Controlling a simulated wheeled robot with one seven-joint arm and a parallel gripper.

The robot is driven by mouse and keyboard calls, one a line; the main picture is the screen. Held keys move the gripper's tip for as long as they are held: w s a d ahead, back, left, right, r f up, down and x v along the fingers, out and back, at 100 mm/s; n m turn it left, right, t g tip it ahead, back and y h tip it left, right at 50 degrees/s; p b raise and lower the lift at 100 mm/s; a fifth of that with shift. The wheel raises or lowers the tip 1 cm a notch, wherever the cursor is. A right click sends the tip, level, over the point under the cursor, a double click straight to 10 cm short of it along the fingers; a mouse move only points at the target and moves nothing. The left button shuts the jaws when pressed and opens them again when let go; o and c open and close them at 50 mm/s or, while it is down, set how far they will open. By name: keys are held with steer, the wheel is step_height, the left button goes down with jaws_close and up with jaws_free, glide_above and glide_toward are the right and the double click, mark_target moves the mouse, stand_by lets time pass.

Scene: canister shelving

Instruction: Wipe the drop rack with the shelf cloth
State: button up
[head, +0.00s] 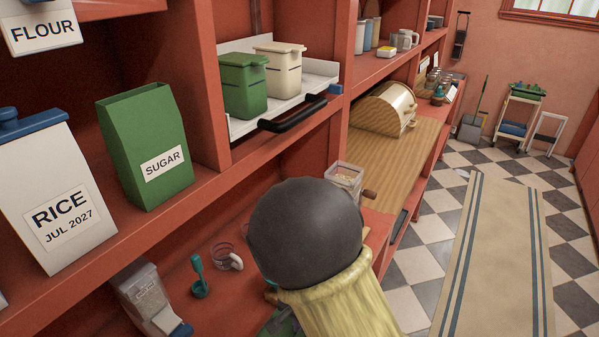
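The drop rack (318,80) is the white shelf with a black handle (293,113) along its front, in a bay of the red shelving at upper centre. A green lidded canister (244,88) and a cream lidded canister (279,71) stand on it. I cannot make out the shelf cloth for certain; a small patch of green material shows at the bottom edge beside my arm. A dark ball and a yellowish ribbed sleeve, which seem to be part of my arm, cover the lower middle. My gripper is not in view.
An open green sugar box (145,150) and a white rice canister (54,200) stand on the left shelf. A mug (226,258), a teal utensil (200,277) and a clear dispenser (146,299) are on the counter below. A bread box (386,109) stands further right. The runner (498,250) looks clear.

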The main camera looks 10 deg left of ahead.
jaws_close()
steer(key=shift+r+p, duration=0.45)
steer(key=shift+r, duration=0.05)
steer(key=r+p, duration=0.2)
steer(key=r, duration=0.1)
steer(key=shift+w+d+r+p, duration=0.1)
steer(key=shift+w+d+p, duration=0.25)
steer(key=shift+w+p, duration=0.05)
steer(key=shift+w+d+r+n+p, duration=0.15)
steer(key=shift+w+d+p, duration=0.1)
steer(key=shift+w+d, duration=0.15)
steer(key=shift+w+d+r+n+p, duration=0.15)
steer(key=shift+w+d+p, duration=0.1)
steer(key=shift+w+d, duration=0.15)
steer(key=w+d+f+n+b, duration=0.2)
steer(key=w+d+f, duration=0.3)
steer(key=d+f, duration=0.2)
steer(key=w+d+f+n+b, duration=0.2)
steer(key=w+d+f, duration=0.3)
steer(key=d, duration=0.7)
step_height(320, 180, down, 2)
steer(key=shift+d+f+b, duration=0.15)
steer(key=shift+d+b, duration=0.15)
steer(key=shift+b, duration=0.55)
